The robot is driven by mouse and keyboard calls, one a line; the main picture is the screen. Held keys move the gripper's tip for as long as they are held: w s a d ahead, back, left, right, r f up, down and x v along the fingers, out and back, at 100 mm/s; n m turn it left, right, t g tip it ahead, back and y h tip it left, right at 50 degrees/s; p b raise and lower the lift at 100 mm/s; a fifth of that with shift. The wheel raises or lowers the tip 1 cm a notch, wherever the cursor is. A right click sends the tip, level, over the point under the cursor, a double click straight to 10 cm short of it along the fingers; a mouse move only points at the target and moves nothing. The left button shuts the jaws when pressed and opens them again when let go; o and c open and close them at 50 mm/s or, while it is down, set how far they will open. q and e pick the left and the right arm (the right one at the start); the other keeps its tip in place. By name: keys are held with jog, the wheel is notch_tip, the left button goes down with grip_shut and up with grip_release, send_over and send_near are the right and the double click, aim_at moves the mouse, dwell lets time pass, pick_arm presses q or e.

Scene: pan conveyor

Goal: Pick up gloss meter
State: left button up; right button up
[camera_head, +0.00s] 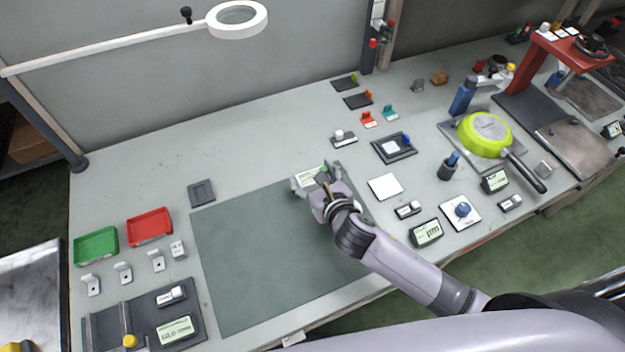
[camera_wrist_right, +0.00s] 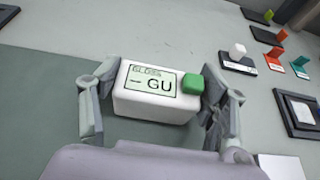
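The gloss meter (camera_wrist_right: 152,93) is a white box with a display reading "GU" and a green button on its right. It lies between the two fingers of my right gripper (camera_wrist_right: 160,92), which are against its left and right sides with no clear gap. In the head view, the gloss meter (camera_head: 308,177) is at the back edge of the green mat, partly hidden by my right gripper (camera_head: 316,184). I cannot tell whether it is lifted off the surface. My left gripper is not in view.
The green mat (camera_head: 265,255) is otherwise clear. A white tile (camera_head: 385,187), a meter reading "µm" (camera_head: 426,233) and a dark frame (camera_head: 394,148) are to the right. A green pan (camera_head: 484,134) is farther right. Green (camera_head: 96,246) and red (camera_head: 150,227) trays stand at left.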

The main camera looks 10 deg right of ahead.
jog(key=c, duration=0.8)
jog(key=shift+c, duration=0.4)
jog(key=shift+r, duration=0.15)
